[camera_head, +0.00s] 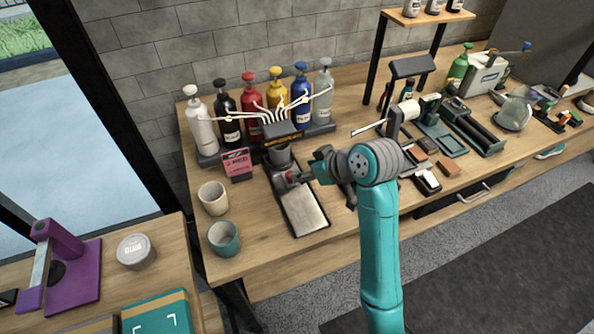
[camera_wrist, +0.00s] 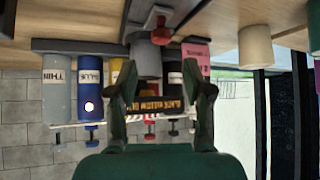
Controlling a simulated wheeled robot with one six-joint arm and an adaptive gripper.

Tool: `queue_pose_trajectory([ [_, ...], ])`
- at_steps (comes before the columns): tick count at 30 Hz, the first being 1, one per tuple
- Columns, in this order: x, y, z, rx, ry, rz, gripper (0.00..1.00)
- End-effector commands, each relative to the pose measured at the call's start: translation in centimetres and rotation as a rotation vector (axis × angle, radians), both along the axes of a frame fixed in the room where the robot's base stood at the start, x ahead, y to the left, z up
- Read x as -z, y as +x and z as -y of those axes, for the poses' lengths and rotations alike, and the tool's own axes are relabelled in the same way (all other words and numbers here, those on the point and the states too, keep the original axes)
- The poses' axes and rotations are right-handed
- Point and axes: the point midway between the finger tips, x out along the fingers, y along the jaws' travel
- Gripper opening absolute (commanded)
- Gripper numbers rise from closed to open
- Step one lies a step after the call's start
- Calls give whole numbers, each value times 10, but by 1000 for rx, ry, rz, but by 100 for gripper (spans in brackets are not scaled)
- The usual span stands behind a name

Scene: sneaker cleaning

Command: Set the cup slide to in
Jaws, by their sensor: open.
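The cup slide (camera_head: 303,208) is a long dark track with a pale metal plate, lying on the bench below the dispenser. A grey cup (camera_head: 280,155) stands at its far end, close under the dispenser nozzles; it also shows in the wrist view (camera_wrist: 146,60). A red knob (camera_head: 291,178) is on the near side of the cup, and it shows in the wrist view (camera_wrist: 160,30) too. My gripper (camera_head: 303,177) is close to the knob at its right. In the wrist view my gripper (camera_wrist: 161,92) has its fingers spread wide, with nothing between them.
The dispenser (camera_head: 282,130) has several coloured pump bottles behind it. A pink sign (camera_head: 237,164) stands left of the cup. A beige cup (camera_head: 213,198) and a teal cup (camera_head: 224,238) stand at the left bench edge. Tools and trays crowd the bench at right.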

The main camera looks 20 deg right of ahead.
Motion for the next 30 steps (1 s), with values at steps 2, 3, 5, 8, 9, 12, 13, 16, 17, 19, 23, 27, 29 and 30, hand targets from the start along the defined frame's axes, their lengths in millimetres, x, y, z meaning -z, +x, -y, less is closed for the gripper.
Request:
queue_pose_trajectory([
  [2,-10,-9,5,2,-1,3,51],
  [3,-14,-13,6,2,-2,2,51],
  [5,-20,-17,8,1,-2,3,51],
  [8,-26,-23,10,0,-1,1,51],
  [9,-28,-25,11,0,-1,1,51],
  [12,-30,-28,12,0,-1,1,51],
  [13,-30,-28,12,0,-1,1,51],
  [16,-30,-28,12,1,-1,-1,51],
  [17,-30,-28,12,0,0,-1,51],
  [19,-30,-28,12,0,0,-1,51],
  [23,-30,-28,12,0,0,-1,51],
  [27,-30,-28,12,0,0,-1,51],
  [29,-30,-28,12,0,0,-1,51],
  [30,-30,-28,12,0,0,-1,51],
])
